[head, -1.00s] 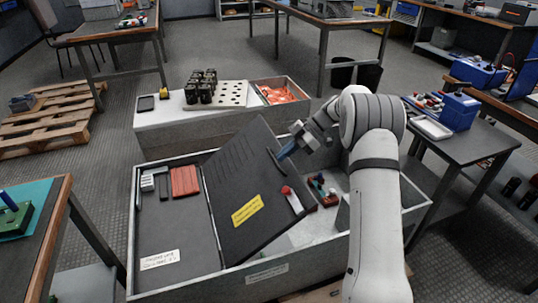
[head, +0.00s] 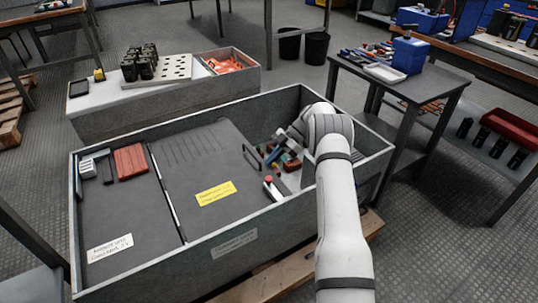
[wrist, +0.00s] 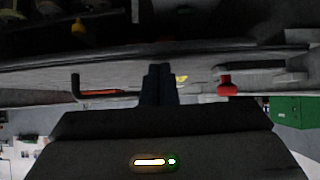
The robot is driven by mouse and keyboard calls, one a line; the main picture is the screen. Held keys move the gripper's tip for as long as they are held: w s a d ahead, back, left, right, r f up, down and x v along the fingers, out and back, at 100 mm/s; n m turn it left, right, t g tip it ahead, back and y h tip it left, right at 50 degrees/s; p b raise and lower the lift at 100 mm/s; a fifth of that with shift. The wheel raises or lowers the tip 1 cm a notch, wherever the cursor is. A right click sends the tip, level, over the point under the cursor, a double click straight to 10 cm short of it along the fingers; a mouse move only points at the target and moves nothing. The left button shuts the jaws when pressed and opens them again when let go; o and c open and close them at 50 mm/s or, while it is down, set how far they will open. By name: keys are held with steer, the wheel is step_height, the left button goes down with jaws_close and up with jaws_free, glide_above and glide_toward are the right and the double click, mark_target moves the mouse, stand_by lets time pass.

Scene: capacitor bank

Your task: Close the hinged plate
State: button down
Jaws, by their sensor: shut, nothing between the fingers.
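The hinged plate (head: 190,170) is dark grey with vent slots and a yellow label. In the head view it lies about flat in the grey crate-like bank, hinge at its left; I cannot tell whether a small gap remains under its right edge. A black handle (head: 251,157) and a red-knobbed latch (head: 271,187) are at that right edge. My gripper (head: 272,158) is by the right edge, close to the handle. In the wrist view my shut, empty fingers (wrist: 160,83) point at the plate (wrist: 220,60), between handle (wrist: 95,92) and red knob (wrist: 226,86). Contact is unclear.
The bank's rim (head: 180,270) rises around the plate. Small coloured parts (head: 290,162) lie in the bay right of the plate, under my arm. A side table (head: 400,85) stands right. A low bench (head: 110,105) with black cylinders stands behind.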

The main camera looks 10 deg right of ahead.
steer(key=shift+s+d+f+b, duration=0.15)
steer(key=shift+f+b, duration=0.1)
steer(key=shift+f, duration=0.55)
steer(key=shift+s+a+f+b, duration=0.1)
steer(key=shift+s+f+b, duration=0.1)
steer(key=shift+f, duration=0.55)
step_height(320, 180, up, 6)
steer(key=r+p, duration=0.1)
steer(key=p, duration=0.1)
steer(key=w+d+f+p, duration=0.1)
steer(key=w+d+f, duration=0.2)
steer(key=d, duration=0.5)
steer(key=shift+w+d+f, duration=0.2)
steer(key=shift+w+d, duration=0.1)
steer(key=shift+d, duration=0.1)
steer(key=shift+r+p, duration=0.15)
steer(key=shift+p, duration=0.15)
